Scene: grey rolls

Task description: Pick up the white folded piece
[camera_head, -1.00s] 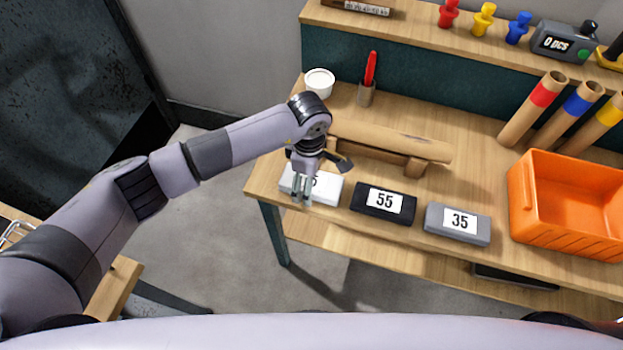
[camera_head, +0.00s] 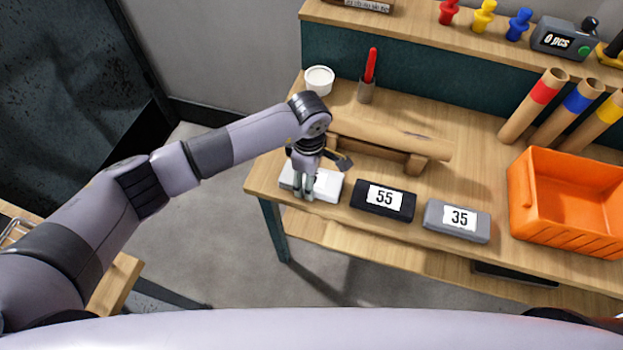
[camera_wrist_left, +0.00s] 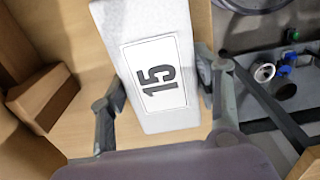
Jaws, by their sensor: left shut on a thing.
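The white folded piece (camera_head: 325,186) lies at the left front of the wooden table, left of the black piece marked 55. In the left wrist view the white piece (camera_wrist_left: 145,58) carries a label reading 15. My left gripper (camera_head: 304,194) is over it from above, with its fingers down at the piece. In the left wrist view the left gripper (camera_wrist_left: 158,98) has one finger on each long side of the piece and is shut on it. The piece appears to be still resting on the table. My right gripper is not in view.
A black piece marked 55 (camera_head: 383,201) and a grey piece marked 35 (camera_head: 457,221) lie to the right. A wooden stand (camera_head: 390,143) is just behind. An orange bin (camera_head: 520,205) stands at the right. A white cup (camera_head: 319,81) and a red pen (camera_head: 371,66) are at the back.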

